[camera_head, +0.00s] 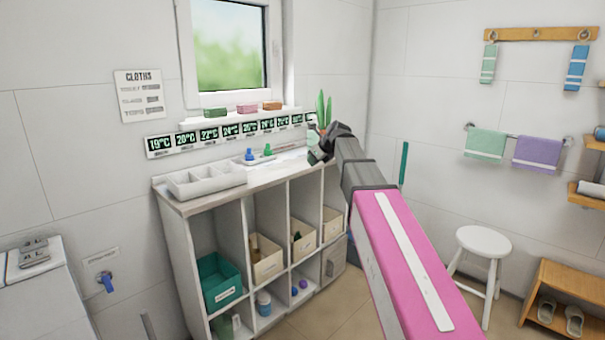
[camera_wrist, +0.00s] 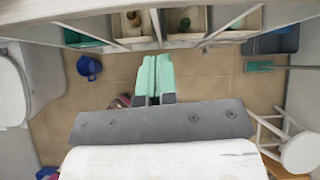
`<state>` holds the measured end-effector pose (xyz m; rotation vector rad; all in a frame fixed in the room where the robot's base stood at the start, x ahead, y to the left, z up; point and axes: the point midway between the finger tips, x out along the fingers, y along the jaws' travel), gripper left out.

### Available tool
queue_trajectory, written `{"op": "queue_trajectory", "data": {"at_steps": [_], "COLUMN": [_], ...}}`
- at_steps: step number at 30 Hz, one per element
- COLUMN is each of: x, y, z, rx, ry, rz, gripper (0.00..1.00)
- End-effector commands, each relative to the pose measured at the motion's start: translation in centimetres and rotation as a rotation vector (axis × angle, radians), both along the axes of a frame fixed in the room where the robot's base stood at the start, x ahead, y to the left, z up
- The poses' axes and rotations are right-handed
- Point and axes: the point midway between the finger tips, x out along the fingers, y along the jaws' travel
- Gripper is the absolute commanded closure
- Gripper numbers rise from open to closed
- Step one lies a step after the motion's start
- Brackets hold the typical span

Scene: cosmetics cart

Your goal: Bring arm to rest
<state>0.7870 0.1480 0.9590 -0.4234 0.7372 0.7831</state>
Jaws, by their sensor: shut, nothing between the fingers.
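My arm is pink and grey and reaches from the lower right of the head view up toward the cabinet top. My gripper (camera_head: 316,150) is at its end, small and partly hidden by my wrist, in front of the back right part of the cabinet top. In the wrist view my gripper (camera_wrist: 155,78) shows two pale green fingers side by side, shut with nothing between them. The tiled floor lies beyond the fingertips, and the cabinet's compartments cross the top of that view.
The shelf cabinet (camera_head: 176,203) carries a grey divided tray (camera_head: 207,181) and small green and blue items. A plant (camera_head: 323,110) is near my wrist. A white stool (camera_head: 484,242) and a wooden shoe rack (camera_head: 567,283) stand right. Floor between cabinet and stool looks mostly clear.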

Motion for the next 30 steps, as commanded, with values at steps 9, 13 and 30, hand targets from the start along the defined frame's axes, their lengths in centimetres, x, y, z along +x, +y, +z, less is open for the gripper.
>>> {"op": "queue_trajectory", "data": {"at_steps": [9,13,30], "x": [-2.4,-4.0,-19.2], "y": [-1.7,-2.8,-10.4], "z": [-5.8,-9.2,-29.7], "rx": [-0.169,-0.27,-0.81], "ry": [-0.052,-0.08,-0.207], "rz": [0.167,0.279,1.291], "gripper": [1.0,1.0,1.0]}}
